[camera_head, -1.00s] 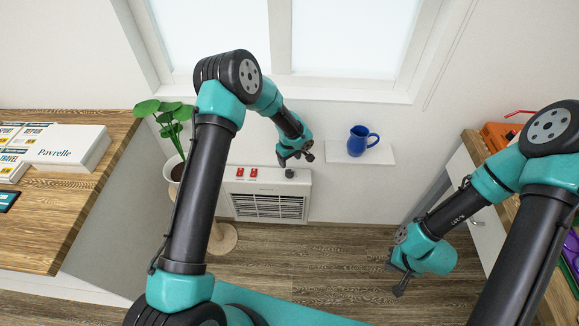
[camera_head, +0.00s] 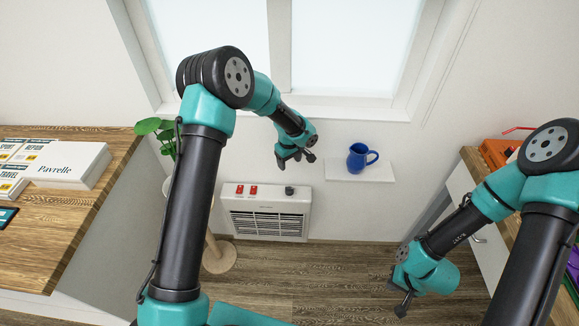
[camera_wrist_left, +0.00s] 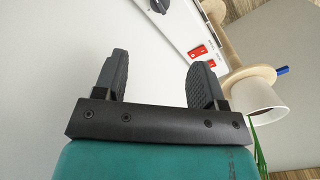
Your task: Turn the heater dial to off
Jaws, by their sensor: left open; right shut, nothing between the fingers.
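The heater (camera_head: 233,216) is a white box low against the wall, with a dark grille. Its dark round dial (camera_head: 290,190) is at the right of the top panel; its setting is too small to read. Part of the dial (camera_wrist_left: 158,5) shows at the top edge of the left wrist view. My left gripper (camera_head: 296,158) is open and empty, above and apart from the dial in the head view. Its two fingers (camera_wrist_left: 160,60) stand apart in the wrist view. My right gripper (camera_head: 403,305) is shut and empty over the floor at the lower right.
Two red switches (camera_head: 246,190) sit left of the dial. A blue mug (camera_head: 357,158) stands on a small white shelf (camera_head: 345,173) to the right. A plant (camera_head: 158,128) on a round wooden stand (camera_head: 220,258) is left of the heater. Wooden counters flank both sides.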

